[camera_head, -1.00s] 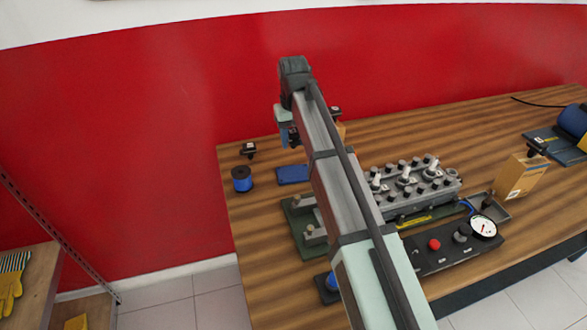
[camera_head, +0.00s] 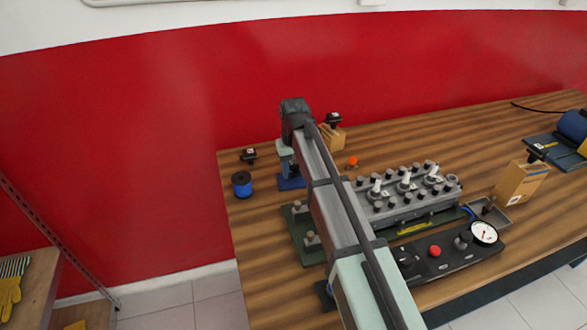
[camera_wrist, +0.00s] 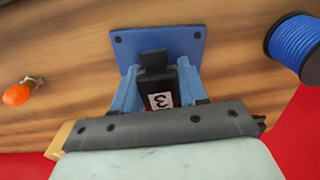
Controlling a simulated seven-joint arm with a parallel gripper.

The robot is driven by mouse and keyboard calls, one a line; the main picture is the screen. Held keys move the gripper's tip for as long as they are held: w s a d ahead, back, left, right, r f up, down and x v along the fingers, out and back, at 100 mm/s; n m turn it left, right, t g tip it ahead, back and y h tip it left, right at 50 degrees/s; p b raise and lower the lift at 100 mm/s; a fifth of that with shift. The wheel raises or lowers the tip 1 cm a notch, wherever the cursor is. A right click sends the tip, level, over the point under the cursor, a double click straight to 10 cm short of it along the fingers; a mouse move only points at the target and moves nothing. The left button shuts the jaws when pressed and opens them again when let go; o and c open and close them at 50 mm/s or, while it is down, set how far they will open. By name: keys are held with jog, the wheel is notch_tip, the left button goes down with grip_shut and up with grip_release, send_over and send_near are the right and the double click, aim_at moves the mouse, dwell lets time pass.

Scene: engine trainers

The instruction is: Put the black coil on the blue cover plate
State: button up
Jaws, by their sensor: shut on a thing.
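The coil overlaps the lower middle of the plate in the wrist view. I cannot tell whether it touches the plate. In the head view, my gripper and arm mostly hide the coil.
A blue spool (camera_head: 241,185) and another black coil (camera_head: 248,156) stand left of the plate. The grey engine block (camera_head: 405,205) stands further right.

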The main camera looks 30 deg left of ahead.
jog(key=o, duration=1.1)
jog(key=shift+f, duration=0.1)
jog(key=shift+o, duration=0.2)
notch_tip(320, 180, up, 12)
